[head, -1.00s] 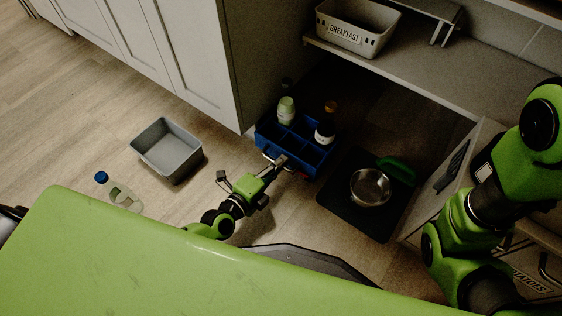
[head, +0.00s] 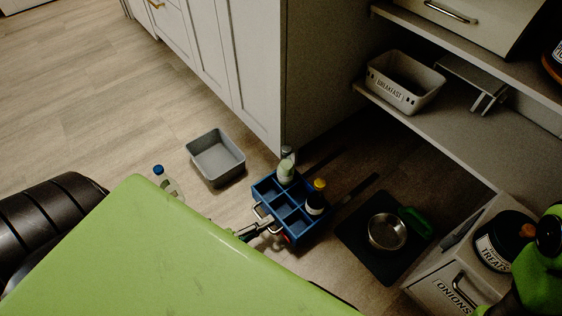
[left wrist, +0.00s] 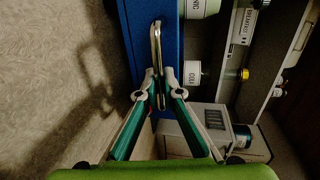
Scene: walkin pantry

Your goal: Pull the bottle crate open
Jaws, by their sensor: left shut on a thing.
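The blue bottle crate (head: 279,208) stands out from the cabinet, with two dark runners (head: 357,189) showing behind it. My left gripper (head: 264,226) is at the metal handle (head: 262,210) on the crate's front. In the left wrist view my left gripper (left wrist: 158,88) is shut on the handle (left wrist: 156,45), beside the blue crate wall (left wrist: 174,25). My right gripper is out of view.
A grey bin (head: 216,158) and a clear bottle with a blue cap (head: 166,181) stand on the floor to the left. A steel bowl (head: 387,232) sits on a dark mat (head: 362,256) to the right. A white cabinet (head: 252,70) borders the crate's left side.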

